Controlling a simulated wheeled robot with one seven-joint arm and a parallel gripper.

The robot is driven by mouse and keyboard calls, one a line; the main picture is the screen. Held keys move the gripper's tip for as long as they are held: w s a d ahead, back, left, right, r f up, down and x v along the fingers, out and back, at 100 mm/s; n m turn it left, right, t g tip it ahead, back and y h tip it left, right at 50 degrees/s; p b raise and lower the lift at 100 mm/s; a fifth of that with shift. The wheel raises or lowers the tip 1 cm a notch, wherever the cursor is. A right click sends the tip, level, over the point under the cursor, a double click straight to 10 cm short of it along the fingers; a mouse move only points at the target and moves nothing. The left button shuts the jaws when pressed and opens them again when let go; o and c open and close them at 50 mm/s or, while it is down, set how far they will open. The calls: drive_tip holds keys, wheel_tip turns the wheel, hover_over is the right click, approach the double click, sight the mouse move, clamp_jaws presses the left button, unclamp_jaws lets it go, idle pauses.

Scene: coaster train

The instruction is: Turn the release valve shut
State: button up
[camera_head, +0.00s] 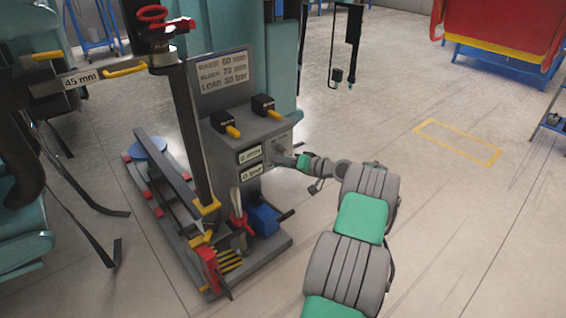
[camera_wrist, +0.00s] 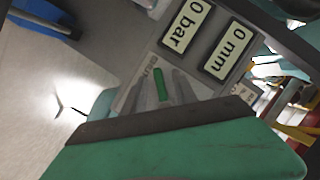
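The release valve shows as a small green lever (camera_wrist: 159,84) on the grey panel in the wrist view, beside a partly hidden label (camera_wrist: 151,63). My gripper (camera_wrist: 162,88) is right at the panel, with one grey finger on each side of the lever. The fingers look parted, with narrow gaps beside the lever; contact is not clear. In the head view my gripper (camera_head: 285,156) reaches the right face of the grey console (camera_head: 222,140) and hides the valve.
Two displays read 0 mm (camera_wrist: 229,49) and 0 bar (camera_wrist: 187,26). Two black switches with yellow levers (camera_head: 229,130) (camera_head: 270,110) sit on the console top. A blue pump (camera_head: 263,218) stands low in front. Open floor (camera_head: 430,210) lies to the right.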

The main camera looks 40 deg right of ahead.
drive_tip(key=p+v, duration=0.1)
drive_tip(key=v, duration=0.6)
drive_tip(key=shift+s+p, duration=0.35)
drive_tip(key=shift+d, duration=0.1)
